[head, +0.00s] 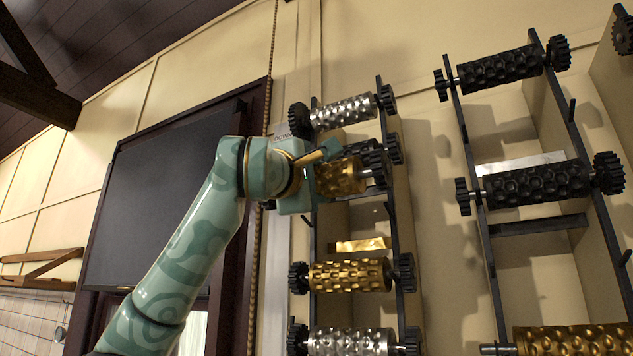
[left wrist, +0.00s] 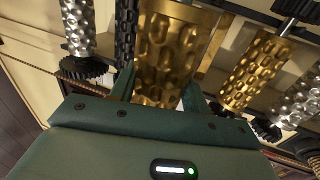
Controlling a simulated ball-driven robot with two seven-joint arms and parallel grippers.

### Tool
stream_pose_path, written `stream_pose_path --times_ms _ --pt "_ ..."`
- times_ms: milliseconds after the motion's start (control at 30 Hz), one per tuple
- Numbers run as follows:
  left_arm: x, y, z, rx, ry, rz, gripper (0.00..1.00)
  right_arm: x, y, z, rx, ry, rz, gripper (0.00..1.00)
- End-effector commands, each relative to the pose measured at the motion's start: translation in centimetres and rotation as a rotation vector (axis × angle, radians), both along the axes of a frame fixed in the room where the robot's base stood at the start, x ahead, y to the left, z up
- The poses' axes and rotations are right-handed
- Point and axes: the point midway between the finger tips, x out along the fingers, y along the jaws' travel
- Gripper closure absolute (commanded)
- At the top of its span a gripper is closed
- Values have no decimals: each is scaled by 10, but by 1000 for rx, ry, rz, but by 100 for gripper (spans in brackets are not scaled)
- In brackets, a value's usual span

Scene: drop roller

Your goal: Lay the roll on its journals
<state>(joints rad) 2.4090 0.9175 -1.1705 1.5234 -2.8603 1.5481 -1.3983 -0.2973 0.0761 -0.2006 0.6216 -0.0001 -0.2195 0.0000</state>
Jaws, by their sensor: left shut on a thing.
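A gold dimpled roll (head: 341,176) is held by my left gripper (head: 316,174) in front of the narrow rack of dark rails (head: 392,225). In the left wrist view the gold roll (left wrist: 176,48) stands between the two green fingers of my left gripper (left wrist: 160,92). The gripper is shut on it. Its left end is hidden by the gripper in the head view. A gold plate (head: 361,244) shows on the rack below it, with a bare stretch of rail between them. I cannot tell whether the held roll touches the rails. My right gripper is not in view.
A silver roll (head: 344,111) lies above on the rack, with a dark gear (head: 393,148) below it. Another gold roll (head: 349,275) and a silver roll (head: 348,342) lie lower. A second rack at right bears black rolls (head: 537,182). A rope (head: 258,240) hangs at left.

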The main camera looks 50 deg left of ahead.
Motion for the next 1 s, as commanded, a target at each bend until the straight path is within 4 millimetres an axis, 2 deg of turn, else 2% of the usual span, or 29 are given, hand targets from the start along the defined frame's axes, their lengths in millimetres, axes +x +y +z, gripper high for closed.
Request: stream_pose_path --times_ms 167,500,1000 --pt "15 5 2 3 -3 1 100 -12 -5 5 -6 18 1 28" --pt "47 15 1 2 -4 0 100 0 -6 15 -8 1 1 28" --pt "94 29 -2 3 -3 0 100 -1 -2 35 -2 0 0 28"
